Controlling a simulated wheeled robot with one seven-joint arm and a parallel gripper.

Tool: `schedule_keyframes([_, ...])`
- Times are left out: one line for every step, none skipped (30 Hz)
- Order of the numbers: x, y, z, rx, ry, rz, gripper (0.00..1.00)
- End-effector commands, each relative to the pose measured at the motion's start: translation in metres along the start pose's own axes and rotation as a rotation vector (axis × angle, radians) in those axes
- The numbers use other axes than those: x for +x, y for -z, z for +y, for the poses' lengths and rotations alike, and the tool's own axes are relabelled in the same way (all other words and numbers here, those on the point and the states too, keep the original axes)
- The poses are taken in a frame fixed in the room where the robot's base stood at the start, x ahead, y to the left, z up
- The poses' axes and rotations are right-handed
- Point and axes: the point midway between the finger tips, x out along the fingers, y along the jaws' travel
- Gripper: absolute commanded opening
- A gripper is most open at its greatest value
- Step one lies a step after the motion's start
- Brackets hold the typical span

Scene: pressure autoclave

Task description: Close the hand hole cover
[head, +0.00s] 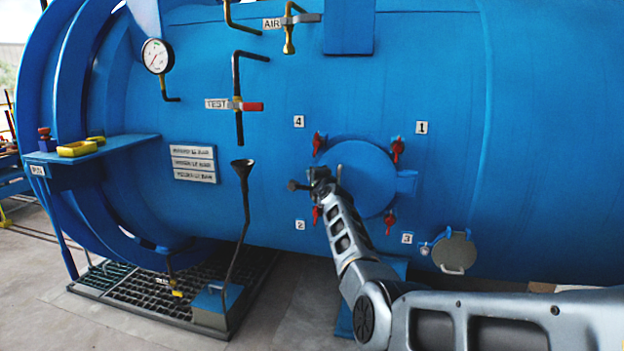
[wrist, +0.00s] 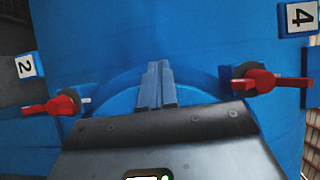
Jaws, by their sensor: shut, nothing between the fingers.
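The round blue cover (head: 358,178) sits on the side of the blue vessel, with a blue bracket (head: 407,183) at its right edge. Red clamp handles surround it, beside labels 1 to 4. My gripper (head: 322,178) is at the cover's left edge and hides part of it. In the wrist view my gripper's fingers (wrist: 156,78) are together, with nothing between them, in front of the blue rim. The red handle by label 2 (wrist: 63,104) is at left and the one by label 4 (wrist: 262,82) at right. I cannot tell whether the fingers touch the cover or whether it is fully seated.
A grey round hatch (head: 455,251) with a handle is at the lower right. A black funnel pipe (head: 245,195) stands left of my gripper. The TEST valve (head: 238,105) and AIR valve (head: 289,35) project above. A floor grate (head: 140,293) lies at lower left.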

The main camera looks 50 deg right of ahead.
Motion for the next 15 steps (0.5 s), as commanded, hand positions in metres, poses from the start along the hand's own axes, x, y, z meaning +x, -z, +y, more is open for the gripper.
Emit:
schedule_keyframes([0.0019,0.0037,-0.0004,0.002,0.001,0.011,0.00])
schedule_keyframes([0.0027,0.0042,-0.0001,0.002,0.000,0.014,0.00])
schedule_keyframes([0.0035,0.0047,0.0002,0.001,0.000,0.018,0.00])
schedule_keyframes([0.0040,0.0051,0.0003,0.001,0.000,0.020,0.00])
schedule_keyframes([0.0043,0.0055,0.0004,0.001,0.000,0.022,0.00])
schedule_keyframes([0.0047,0.0058,0.0005,0.001,0.000,0.024,0.00])
schedule_keyframes([0.0048,0.0061,0.0006,0.001,0.000,0.025,0.00])
schedule_keyframes([0.0049,0.0062,0.0007,0.001,0.000,0.025,0.00])
schedule_keyframes([0.0050,0.0064,0.0007,0.001,0.000,0.026,0.00])
schedule_keyframes([0.0050,0.0065,0.0007,0.001,0.000,0.026,0.00])
schedule_keyframes([0.0050,0.0066,0.0008,0.001,0.000,0.026,0.00])
schedule_keyframes([0.0049,0.0067,0.0008,0.001,0.000,0.026,0.00])
schedule_keyframes([0.0049,0.0068,0.0008,0.001,0.000,0.026,0.00])
schedule_keyframes([0.0049,0.0069,0.0008,0.001,0.000,0.026,0.00])
schedule_keyframes([0.0048,0.0070,0.0008,0.001,0.000,0.026,0.00])
